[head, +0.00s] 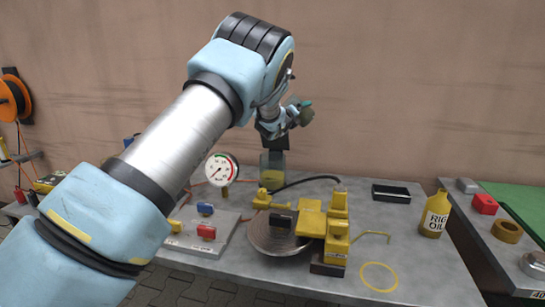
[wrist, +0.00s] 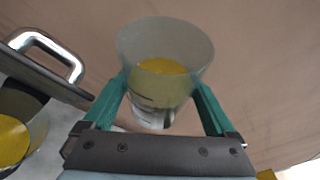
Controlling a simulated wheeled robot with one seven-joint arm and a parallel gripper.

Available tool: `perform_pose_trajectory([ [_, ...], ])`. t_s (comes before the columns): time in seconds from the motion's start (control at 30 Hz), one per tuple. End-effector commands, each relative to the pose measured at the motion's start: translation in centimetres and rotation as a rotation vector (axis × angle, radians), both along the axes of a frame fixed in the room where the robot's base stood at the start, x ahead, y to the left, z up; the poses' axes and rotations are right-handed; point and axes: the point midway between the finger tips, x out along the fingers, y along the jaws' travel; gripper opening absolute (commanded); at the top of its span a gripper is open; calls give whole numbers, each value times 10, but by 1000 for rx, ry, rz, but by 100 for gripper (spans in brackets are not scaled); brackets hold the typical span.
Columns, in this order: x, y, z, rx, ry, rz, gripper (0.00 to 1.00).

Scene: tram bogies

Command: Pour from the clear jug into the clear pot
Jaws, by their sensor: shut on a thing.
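My gripper (wrist: 158,100) is shut on the clear jug (wrist: 190,50), with its teal fingers on either side of it. The jug holds yellow liquid and is raised off the table. In the head view my gripper (head: 302,108) is high over the back of the table, with the jug small and partly hidden there. The clear pot (head: 265,168) stands on the table below, with yellow at its bottom. In the wrist view a clear vessel with yellow liquid, likely the pot (wrist: 38,128), is cut off at the left edge. No stream of liquid shows.
A pressure gauge (head: 222,168) stands left of the pot. A black tray (head: 391,193) and a yellow oil bottle (head: 435,214) are to the right. A chrome handle (wrist: 48,45) shows in the wrist view.

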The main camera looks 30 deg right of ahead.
Motion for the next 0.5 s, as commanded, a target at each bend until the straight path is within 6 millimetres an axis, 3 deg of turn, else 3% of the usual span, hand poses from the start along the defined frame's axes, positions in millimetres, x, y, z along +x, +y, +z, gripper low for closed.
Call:
perform_pose_trajectory([
  [0.5,0,0,-2,-58,35,0,34],
])
